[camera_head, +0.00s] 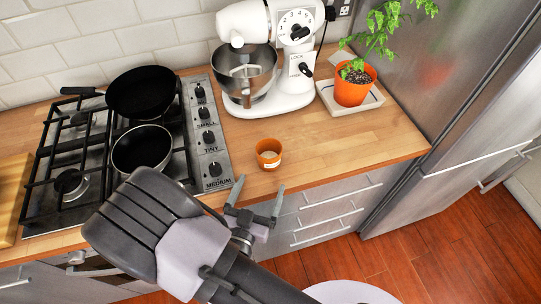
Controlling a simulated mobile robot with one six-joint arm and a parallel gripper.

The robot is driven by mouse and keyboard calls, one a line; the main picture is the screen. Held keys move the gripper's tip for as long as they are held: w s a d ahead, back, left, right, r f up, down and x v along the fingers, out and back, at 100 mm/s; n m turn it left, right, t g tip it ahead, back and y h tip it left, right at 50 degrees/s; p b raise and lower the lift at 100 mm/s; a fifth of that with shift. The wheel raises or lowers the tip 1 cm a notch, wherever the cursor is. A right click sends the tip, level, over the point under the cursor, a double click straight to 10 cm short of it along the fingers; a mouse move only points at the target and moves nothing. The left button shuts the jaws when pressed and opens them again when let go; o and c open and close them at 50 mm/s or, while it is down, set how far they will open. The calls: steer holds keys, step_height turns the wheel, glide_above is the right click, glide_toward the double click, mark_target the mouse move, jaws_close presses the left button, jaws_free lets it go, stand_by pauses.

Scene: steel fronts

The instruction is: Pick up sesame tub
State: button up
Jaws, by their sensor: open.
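The sesame tub appears to be the small orange tub (269,154) with a pale label and an open top. It stands upright on the wooden counter (330,133), right of the stove and near the front edge; its label is too small to read. My gripper (259,195) is open and empty. In the picture it shows below the tub, by the counter's front edge, apart from the tub.
A gas stove (205,135) with two black pans (142,92) is to the left. A white stand mixer (283,50) stands behind the tub. A potted plant (352,84) on a tray is at the back right, beside a steel fridge (450,90). The counter around the tub is clear.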

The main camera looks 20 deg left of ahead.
mark_target(266, 167)
steer(key=w, duration=0.5)
steer(key=w+b, duration=0.1)
steer(key=w, duration=0.1)
steer(key=shift+w+r, duration=0.35)
steer(key=c, duration=1.5)
steer(key=shift+r, duration=0.1)
